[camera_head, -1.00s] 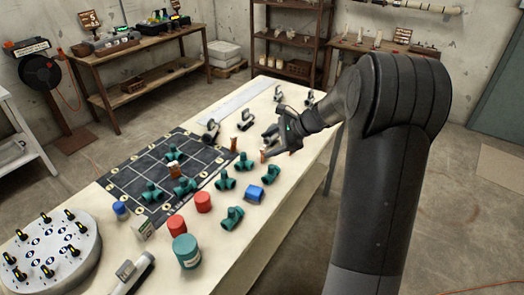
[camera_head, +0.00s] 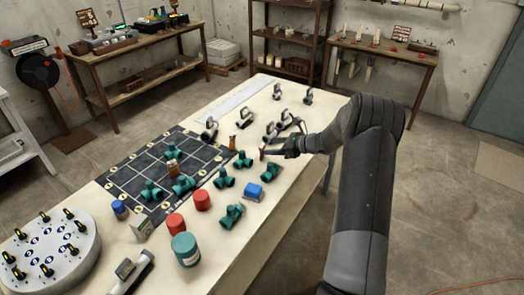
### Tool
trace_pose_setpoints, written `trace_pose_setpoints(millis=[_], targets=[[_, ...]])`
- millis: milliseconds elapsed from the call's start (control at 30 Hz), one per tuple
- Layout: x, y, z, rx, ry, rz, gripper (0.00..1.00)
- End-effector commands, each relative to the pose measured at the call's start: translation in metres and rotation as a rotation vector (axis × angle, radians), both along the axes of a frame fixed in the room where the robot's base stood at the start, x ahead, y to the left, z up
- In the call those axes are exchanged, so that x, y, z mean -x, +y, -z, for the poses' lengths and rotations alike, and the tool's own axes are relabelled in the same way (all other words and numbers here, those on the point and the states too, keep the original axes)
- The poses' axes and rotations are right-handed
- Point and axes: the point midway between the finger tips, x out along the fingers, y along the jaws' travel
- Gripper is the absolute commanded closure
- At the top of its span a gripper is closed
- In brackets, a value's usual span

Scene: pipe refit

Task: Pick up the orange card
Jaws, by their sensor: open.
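Three small orange-brown upright pieces could be the orange card; I cannot tell which one is. One piece (camera_head: 262,152) stands on the table right at my fingertips. Another piece (camera_head: 233,142) stands to its left, by the edge of the dark grid mat. My gripper (camera_head: 271,150) is open, low over the right side of the table and pointing left. The nearest piece is at or just in front of its fingers; whether it is between them is too small to tell.
A teal pipe fitting (camera_head: 242,160) and a blue block (camera_head: 254,191) lie left of and below my gripper. Grey-white clamps (camera_head: 270,131) stand behind it. The dark grid mat (camera_head: 122,180) and red cylinders (camera_head: 202,200) are farther left. The table's right edge runs under my arm.

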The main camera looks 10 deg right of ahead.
Motion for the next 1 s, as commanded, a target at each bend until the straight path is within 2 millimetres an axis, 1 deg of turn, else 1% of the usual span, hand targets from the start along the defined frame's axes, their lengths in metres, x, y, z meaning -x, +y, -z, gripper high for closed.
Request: trace_pose_setpoints(millis=[33,233,400,500,733,767,1000], targets=[[-0.003,0.005,0.002,0.0,0.0,-0.001,0.42],[-0.012,0.016,0.01,0.001,0.0,-0.001,0.42],[-0.027,0.034,0.021,0.001,0.0,-0.004,0.42],[-0.034,0.042,0.025,0.002,-0.001,-0.001,0.42],[-0.035,0.043,0.026,0.002,0.0,0.001,0.42],[-0.035,0.043,0.026,0.002,0.0,0.001,0.43],[-0.035,0.043,0.026,0.001,0.0,0.0,0.63]])
